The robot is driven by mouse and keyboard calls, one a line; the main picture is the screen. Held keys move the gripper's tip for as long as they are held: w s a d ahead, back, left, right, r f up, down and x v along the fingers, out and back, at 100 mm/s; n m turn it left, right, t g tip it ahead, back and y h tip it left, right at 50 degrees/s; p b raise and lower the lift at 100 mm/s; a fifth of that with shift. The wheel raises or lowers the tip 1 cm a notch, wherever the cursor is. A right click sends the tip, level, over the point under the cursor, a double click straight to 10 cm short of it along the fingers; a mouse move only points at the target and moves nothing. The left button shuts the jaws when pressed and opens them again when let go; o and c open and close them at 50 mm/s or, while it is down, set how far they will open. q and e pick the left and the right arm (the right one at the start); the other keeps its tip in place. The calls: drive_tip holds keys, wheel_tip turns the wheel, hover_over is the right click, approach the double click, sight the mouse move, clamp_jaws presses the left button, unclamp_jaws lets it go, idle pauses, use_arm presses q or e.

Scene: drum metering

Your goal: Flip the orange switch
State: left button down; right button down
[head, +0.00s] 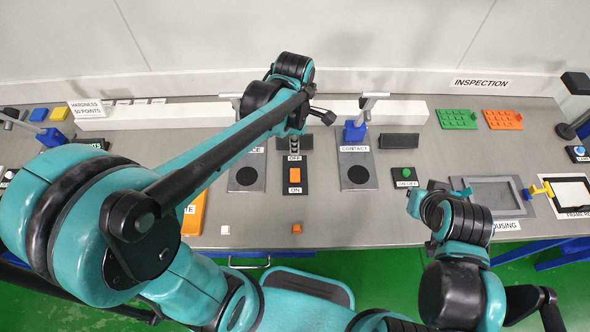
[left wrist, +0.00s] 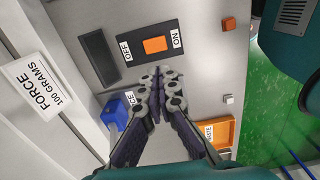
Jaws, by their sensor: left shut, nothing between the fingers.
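The orange switch (head: 295,175) sits on a black plate between an OFF label at its far end and an ON label at its near end. It also shows in the left wrist view (left wrist: 155,45), just beyond my fingertips. I cannot tell which way the rocker is tilted. My left gripper (head: 294,146) is shut and empty, just behind the switch near the OFF label. In the left wrist view its fingertips (left wrist: 156,84) point toward the switch plate and look apart from it. My right arm is over the table's right part; its fingers are not clear.
A CONTACT stand with a blue block (head: 354,131) is right of the switch. A green button (head: 404,172) is further right. A small orange cube (head: 297,228) and white cube (head: 225,230) lie near the front edge.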

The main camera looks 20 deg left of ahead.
sight(295, 178)
idle(0.4)
use_arm(q)
wheel_tip(295, 178, down, 14)
drive_tip(key=b, duration=0.5)
drive_tip(key=shift+s, duration=0.1)
drive_tip(key=shift+f, duration=0.1)
